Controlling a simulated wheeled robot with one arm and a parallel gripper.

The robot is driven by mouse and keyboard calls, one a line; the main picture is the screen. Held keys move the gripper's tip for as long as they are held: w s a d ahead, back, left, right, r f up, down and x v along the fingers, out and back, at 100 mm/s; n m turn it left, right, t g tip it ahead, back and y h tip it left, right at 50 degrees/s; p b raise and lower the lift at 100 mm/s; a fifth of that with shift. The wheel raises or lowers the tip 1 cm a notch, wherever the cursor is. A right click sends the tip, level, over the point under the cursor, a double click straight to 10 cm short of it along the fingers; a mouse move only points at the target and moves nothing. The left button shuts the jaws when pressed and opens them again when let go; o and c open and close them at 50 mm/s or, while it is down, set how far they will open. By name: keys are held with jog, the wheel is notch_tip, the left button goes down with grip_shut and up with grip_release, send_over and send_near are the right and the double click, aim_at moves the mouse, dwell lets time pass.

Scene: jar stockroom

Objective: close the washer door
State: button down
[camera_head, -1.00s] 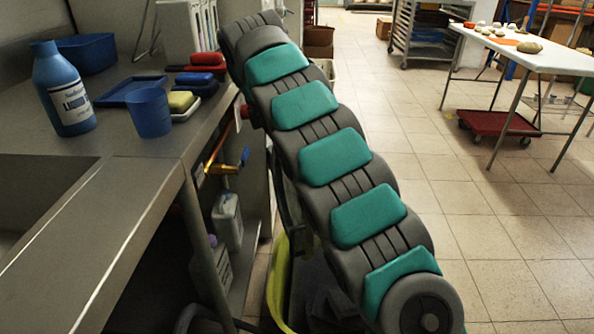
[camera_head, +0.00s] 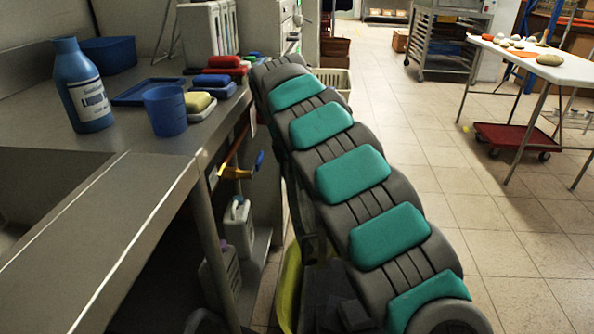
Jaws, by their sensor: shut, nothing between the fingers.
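My grey arm with green pads reaches forward and away from me along the right side of the steel counter. Its far end is beside the counter's far part. My gripper is not in view; the arm's far end hides what lies beyond it. I cannot make out the washer door. A white panel with small knobs, part of a machine (camera_head: 284,17), shows behind the arm's far end, but I cannot tell whether it is the washer.
The steel counter (camera_head: 95,215) fills the left. On it are a blue bottle (camera_head: 82,88), a blue cup (camera_head: 165,112) and sponges (camera_head: 200,101). A white table (camera_head: 560,75), a red dolly (camera_head: 512,138) and a rack (camera_head: 440,45) stand right. The tiled floor between is clear.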

jog(key=shift+x, duration=0.9)
